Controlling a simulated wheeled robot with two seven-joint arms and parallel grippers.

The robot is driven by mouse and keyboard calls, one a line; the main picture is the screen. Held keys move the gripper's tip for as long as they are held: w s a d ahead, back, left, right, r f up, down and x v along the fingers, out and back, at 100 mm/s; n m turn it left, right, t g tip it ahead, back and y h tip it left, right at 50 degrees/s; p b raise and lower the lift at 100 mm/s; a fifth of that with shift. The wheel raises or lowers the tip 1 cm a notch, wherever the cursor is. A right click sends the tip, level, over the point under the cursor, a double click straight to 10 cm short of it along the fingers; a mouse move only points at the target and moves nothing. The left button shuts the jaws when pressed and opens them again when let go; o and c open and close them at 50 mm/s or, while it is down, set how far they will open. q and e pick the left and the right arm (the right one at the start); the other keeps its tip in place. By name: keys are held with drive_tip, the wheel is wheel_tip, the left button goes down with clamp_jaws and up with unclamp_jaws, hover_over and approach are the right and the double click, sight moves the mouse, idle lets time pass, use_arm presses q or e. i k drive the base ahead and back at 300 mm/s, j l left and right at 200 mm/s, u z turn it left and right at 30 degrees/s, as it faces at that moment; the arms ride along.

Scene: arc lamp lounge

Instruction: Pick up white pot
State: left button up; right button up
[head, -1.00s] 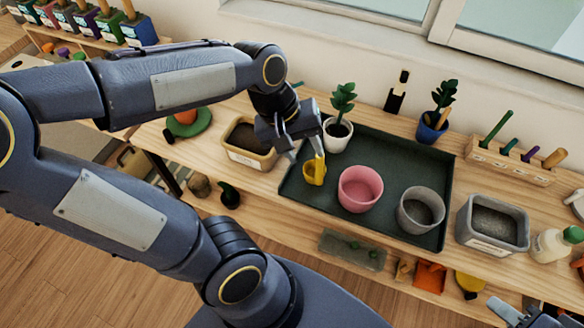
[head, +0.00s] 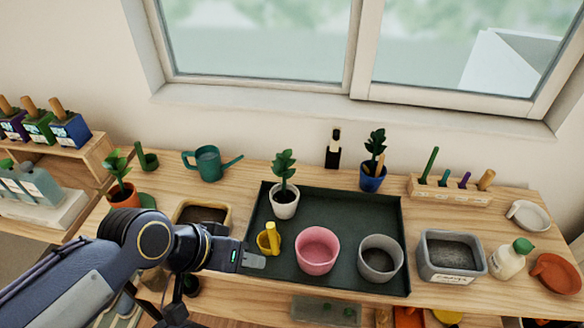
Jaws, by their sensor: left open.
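The white pot (head: 285,209) holds a dark-leaved green plant and stands upright at the back left of the dark green tray (head: 340,205). My left gripper (head: 254,259) comes in from the left, low over the tray's left edge. It is open, and no object shows between its fingers. It is apart from the white pot, nearer to me and a little to its left. A small yellow scoop-like cup (head: 268,243) stands on the tray between the gripper and the pot. My right gripper is out of view.
A pink pot (head: 317,254) and a grey pot (head: 380,262) stand on the tray's front part. A soil tub (head: 200,213) is left of the tray, partly behind my arm. A green watering can (head: 208,164) and a blue pot (head: 372,180) stand behind. The tray's back right is clear.

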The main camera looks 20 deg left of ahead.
sight(287, 195)
drive_tip(key=i+j+u, duration=0.1)
drive_tip(key=j+u, duration=0.25)
drive_tip(key=u, duration=0.15)
drive_tip(key=i+j+u, duration=0.15)
drive_tip(key=j+u, duration=0.15)
drive_tip(key=u, duration=0.2)
